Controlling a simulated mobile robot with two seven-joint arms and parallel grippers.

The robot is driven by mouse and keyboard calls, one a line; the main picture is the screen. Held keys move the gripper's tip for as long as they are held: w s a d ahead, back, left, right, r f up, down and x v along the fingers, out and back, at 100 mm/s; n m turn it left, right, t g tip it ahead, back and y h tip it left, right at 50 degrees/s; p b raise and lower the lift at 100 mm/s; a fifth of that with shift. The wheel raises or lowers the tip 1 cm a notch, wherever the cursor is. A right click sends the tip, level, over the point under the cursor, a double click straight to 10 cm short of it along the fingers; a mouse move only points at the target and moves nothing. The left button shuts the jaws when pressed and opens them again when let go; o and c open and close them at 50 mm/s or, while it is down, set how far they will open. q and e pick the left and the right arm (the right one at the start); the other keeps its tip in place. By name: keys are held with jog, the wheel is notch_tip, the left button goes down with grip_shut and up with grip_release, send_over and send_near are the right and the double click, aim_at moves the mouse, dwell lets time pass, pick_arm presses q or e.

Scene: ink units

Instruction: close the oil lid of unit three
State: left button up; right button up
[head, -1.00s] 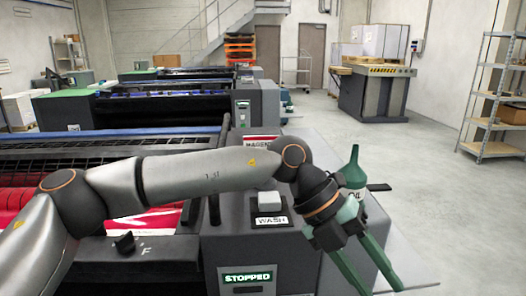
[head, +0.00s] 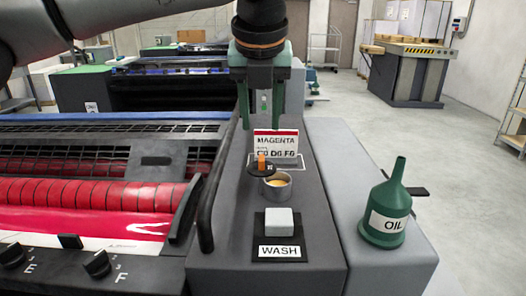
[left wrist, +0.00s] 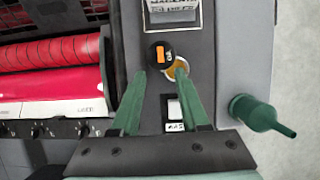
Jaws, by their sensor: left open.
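The oil cup (head: 277,186) is a small metal cup on top of the magenta unit's grey end housing, open with yellow oil showing. Its black round lid (head: 262,168) with an orange tab stands swung aside at the cup's left rear edge. In the left wrist view the lid (left wrist: 160,55) partly overlaps the cup (left wrist: 177,69). My left gripper (head: 262,120) is open and empty, fingers down, above and behind the lid in the head view. In the left wrist view its fingertips (left wrist: 160,76) lie either side of the lid and cup; contact cannot be told. My right gripper is not in view.
A MAGENTA sign (head: 276,142) stands just behind the lid. A WASH button (head: 279,221) is in front of the cup. A green oil can (head: 386,205) stands on the lighter ledge at right. Red rollers (head: 90,193) lie to the left.

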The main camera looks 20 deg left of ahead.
aim_at(262, 157)
pick_arm(q)
jog(key=x, duration=0.9)
jog(key=shift+f+b, duration=0.25)
jog(key=shift+b, duration=0.05)
jog(key=shift+c, duration=0.2)
grip_shut()
